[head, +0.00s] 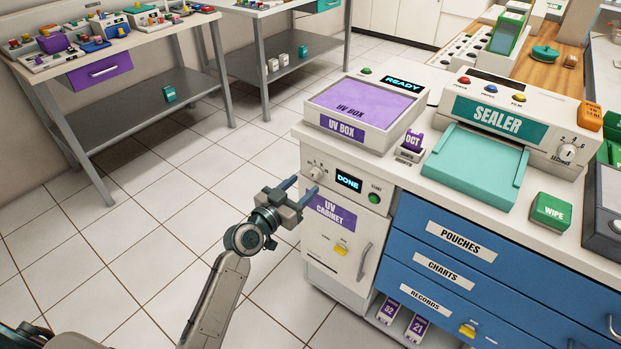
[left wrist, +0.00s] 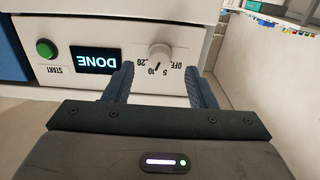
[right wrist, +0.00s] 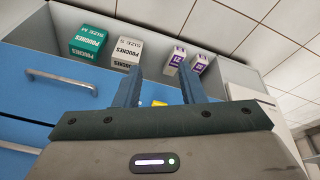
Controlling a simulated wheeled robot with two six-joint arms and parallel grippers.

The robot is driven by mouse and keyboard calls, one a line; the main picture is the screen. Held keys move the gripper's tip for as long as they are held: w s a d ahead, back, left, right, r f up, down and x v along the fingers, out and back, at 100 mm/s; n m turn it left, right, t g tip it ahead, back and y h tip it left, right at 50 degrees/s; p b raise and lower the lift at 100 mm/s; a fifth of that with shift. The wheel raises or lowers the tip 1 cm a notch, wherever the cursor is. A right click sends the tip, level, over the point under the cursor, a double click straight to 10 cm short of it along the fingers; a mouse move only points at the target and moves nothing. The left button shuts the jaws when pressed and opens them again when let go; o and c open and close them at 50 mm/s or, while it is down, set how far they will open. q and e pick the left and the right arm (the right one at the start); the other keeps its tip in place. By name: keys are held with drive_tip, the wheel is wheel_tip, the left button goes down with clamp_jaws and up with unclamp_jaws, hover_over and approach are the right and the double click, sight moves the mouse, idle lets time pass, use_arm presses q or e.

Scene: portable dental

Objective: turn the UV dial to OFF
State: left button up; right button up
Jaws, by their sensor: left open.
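The UV dial (head: 315,172) is a small white knob at the left of the UV cabinet's (head: 329,238) control panel. In the left wrist view, which sees the panel upside down, the dial (left wrist: 160,51) is ringed by the marks OFF, 5, 10 and 20. Its dark pointer seems to be near 10. My left gripper (head: 299,190) is open in front of the panel, just below the dial. In its wrist view its fingers (left wrist: 161,78) stand apart on either side of the dial's line, with nothing between them. My right gripper (right wrist: 160,69) is open and empty.
Beside the dial are a lit DONE display (head: 348,181) and a green START button (head: 374,198). The UV box (head: 347,128) sits on the counter above. The cabinet handle (head: 364,261) sticks out below. Blue drawers (head: 470,262) adjoin on the right. Open floor lies left.

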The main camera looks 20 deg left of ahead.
sight(312, 177)
use_arm(q)
drive_tip(key=shift+x, duration=2.1)
use_arm(e)
drive_tip(key=shift+w+f, duration=0.1)
drive_tip(key=shift+f, duration=0.55)
use_arm(q)
drive_tip(key=c, duration=1)
drive_tip(key=shift+o, duration=0.2)
